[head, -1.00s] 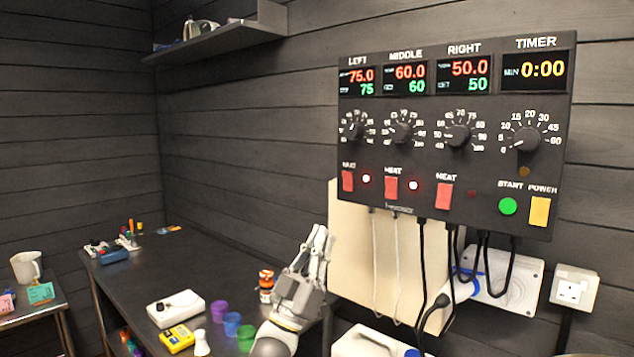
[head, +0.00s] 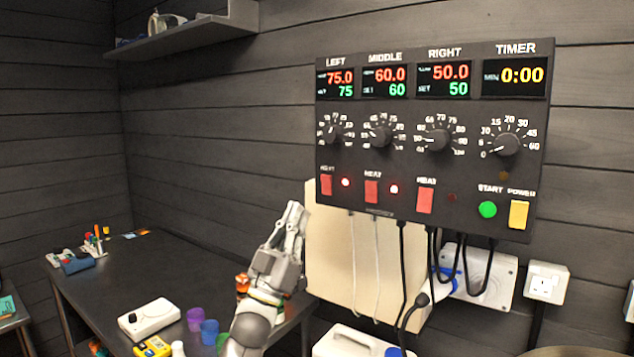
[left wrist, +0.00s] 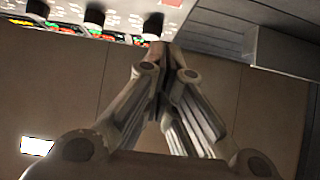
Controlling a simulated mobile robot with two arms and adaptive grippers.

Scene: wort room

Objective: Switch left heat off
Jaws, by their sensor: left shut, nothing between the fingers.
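The control panel (head: 430,140) hangs on the wall. Its left heat switch (head: 326,185) is a red rocker under the left dial (head: 335,130), and the small lamp (head: 346,182) beside it glows. The left display (head: 336,83) reads 75.0 over 75. My left gripper (head: 293,209) is shut and empty, pointing up, below and left of the switch and apart from it. In the left wrist view the shut fingers (left wrist: 156,28) point toward the panel's edge at the top; which switch shows there I cannot tell. My right gripper is in neither view.
The middle heat lamp (head: 394,189) also glows; the right one (head: 451,198) is dark. Cables hang below the panel before a beige board (head: 330,245). A dark table (head: 150,265) with cups and small devices stands at left.

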